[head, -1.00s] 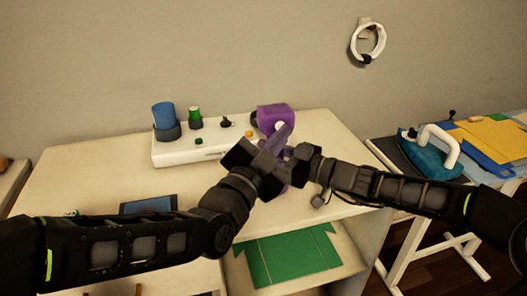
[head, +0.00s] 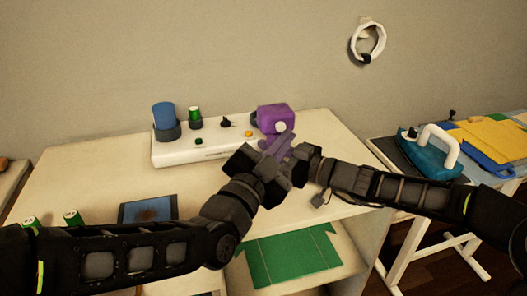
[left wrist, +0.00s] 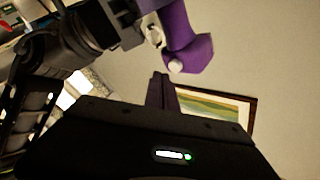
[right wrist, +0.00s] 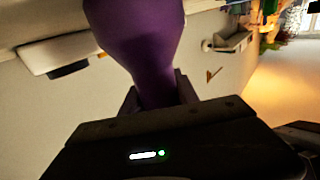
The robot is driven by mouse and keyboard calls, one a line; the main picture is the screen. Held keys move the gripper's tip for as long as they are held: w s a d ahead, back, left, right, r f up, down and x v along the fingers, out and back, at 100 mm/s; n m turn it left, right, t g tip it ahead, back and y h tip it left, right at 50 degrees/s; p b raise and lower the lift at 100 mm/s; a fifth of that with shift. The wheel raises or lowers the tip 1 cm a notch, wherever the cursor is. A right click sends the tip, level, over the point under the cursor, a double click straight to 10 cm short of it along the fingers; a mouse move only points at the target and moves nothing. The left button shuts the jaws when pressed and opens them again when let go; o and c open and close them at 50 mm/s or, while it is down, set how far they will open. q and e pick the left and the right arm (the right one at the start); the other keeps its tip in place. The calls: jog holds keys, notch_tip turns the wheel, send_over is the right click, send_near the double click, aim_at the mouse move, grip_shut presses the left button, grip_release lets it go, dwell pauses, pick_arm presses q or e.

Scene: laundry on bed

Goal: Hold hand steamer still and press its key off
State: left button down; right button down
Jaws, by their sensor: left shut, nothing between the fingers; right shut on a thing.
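The hand steamer is purple. Its blocky head (head: 275,116) stands above the table in the head view, with a round white part on its near side. My right gripper (right wrist: 156,87) is shut on its narrow lower part (right wrist: 140,45). My left gripper (head: 280,148) is shut and empty in front of the steamer, and the two grippers overlap there. In the left wrist view my left fingertips (left wrist: 160,80) point toward the steamer's head (left wrist: 190,48), below its white part, seemingly with a small gap. Which part is the key, and its state, I cannot tell.
A white base (head: 185,151) stands behind the grippers, with a blue cup (head: 164,115) and green spool (head: 195,113) on it. A dark blue pad (head: 148,209) lies front left on the table. An iron (head: 430,155) stands on the board at right.

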pick_arm(q)
jog(key=s, duration=0.1)
jog(key=s+d, duration=0.1)
jog(key=s, duration=0.3)
jog(key=shift+d, duration=0.3)
pick_arm(e)
jog(key=c, duration=0.8)
grip_release()
jog(key=shift+c, duration=0.2)
jog(key=shift+d, duration=0.15)
jog(key=v, duration=1.1)
jog(key=shift+s+d, duration=0.3)
pick_arm(q)
jog(key=shift+f, duration=0.1)
pick_arm(e)
jog(key=shift+f, duration=0.1)
